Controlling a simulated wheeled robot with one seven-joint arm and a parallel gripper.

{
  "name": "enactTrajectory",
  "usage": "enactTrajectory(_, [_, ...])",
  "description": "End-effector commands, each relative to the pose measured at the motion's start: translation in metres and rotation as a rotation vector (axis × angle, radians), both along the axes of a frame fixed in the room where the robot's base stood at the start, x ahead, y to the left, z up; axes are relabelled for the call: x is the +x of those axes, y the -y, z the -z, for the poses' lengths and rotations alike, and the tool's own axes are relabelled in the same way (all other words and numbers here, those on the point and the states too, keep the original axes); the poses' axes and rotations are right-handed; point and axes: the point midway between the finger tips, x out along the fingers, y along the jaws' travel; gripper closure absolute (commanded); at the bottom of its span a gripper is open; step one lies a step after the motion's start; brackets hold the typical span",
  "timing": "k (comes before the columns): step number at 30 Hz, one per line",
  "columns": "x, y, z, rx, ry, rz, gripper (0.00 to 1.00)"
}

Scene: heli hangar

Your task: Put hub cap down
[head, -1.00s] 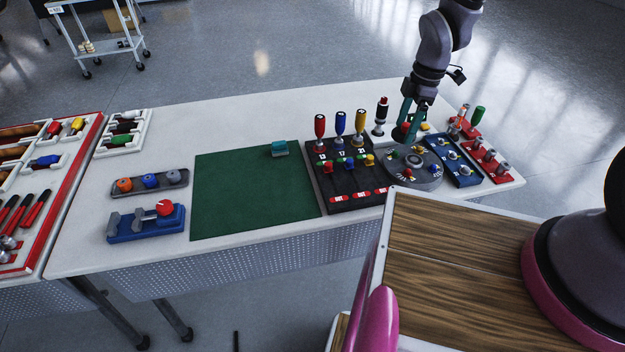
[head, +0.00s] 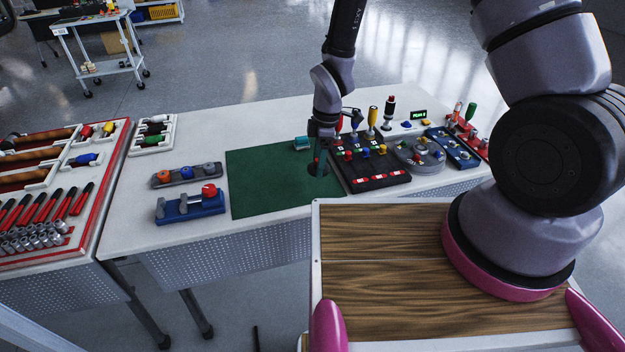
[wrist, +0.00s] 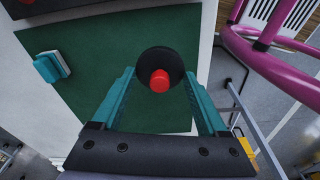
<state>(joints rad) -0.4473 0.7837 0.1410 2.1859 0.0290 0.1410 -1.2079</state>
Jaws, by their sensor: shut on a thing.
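The hub cap, a dark round disc (wrist: 147,57) with a red knob in its middle, sits between my fingertips in the wrist view. My gripper (wrist: 160,78) is shut on it with a teal finger on either side. In the head view my gripper (head: 318,158) points down over the right part of the green mat (head: 265,190). The hub cap (head: 317,170) shows there as a dark shape at the fingertips, partly hidden. I cannot tell whether it touches the mat or hangs just above it.
A teal block (head: 302,144) lies at the mat's far edge. Right of the mat stand a black tool stand (head: 372,180) with upright drivers and a round grey fixture (head: 420,154). A blue holder (head: 190,207) stands to the left. Most of the mat is bare.

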Motion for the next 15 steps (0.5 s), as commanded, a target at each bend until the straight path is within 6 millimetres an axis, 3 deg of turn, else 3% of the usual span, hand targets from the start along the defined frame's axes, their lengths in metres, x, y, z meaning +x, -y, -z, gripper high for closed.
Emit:
enactTrajectory(10, [-0.001,0.0,0.044,-0.001,-0.003,0.0,0.78])
enactTrajectory(15, [0.0,0.0,0.055,0.0,0.001,0.0,0.78])
